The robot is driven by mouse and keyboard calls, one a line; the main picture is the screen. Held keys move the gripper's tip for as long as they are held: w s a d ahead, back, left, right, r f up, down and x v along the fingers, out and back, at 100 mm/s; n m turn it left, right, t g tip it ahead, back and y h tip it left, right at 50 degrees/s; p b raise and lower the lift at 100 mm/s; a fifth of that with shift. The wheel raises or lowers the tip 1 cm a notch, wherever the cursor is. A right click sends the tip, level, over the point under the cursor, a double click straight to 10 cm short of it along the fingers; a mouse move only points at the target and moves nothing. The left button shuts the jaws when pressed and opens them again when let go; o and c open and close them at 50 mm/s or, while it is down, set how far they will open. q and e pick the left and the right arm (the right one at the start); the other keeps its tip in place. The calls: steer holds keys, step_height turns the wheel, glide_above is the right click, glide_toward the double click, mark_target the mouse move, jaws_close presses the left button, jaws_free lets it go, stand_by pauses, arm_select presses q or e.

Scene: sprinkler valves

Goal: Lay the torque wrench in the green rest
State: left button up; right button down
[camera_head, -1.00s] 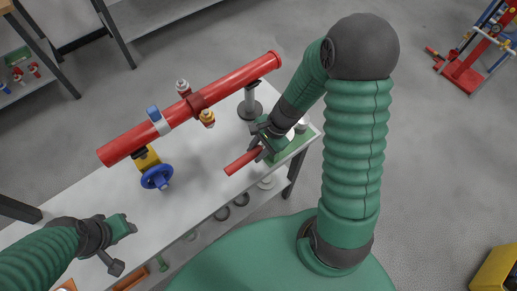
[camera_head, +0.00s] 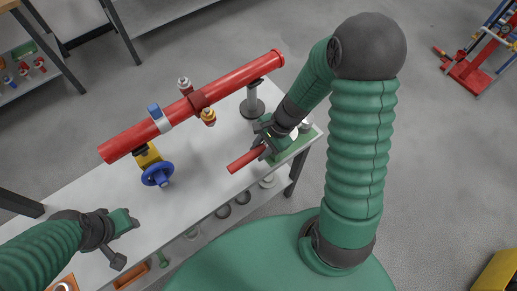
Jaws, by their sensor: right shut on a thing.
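The torque wrench shows as a red handle (camera_head: 246,159) that sticks out to the lower left from my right gripper (camera_head: 266,148). My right gripper is shut on it near the table's right end. The rest of the wrench is hidden by my gripper and wrist. The green rest (camera_head: 298,147) lies on the table, partly under and behind my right gripper. I cannot tell whether the wrench touches it. My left gripper (camera_head: 124,243) is at the table's left part, empty, with its fingers apart.
A red pipe (camera_head: 235,82) with small valves runs above the white table (camera_head: 208,165), on a grey stand (camera_head: 252,106). A blue handwheel (camera_head: 157,174) hangs under its left end. The table's middle is clear. Rings and small parts sit on a lower shelf.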

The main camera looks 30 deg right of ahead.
steer(key=shift+d+f, duration=0.3)
steer(key=shift+f, duration=0.05)
steer(key=shift+f+b, duration=0.2)
steer(key=shift+b, duration=0.2)
steer(key=shift+a+f+b, duration=0.35)
steer(key=shift+f+b, duration=0.15)
steer(key=shift+f, duration=0.3)
steer(key=c, duration=1.1)
jaws_free()
steer(key=shift+d, duration=0.2)
steer(key=shift+o, duration=0.2)
steer(key=shift+a, duration=0.1)
steer(key=p+v, duration=0.3)
steer(key=v, duration=1.4)
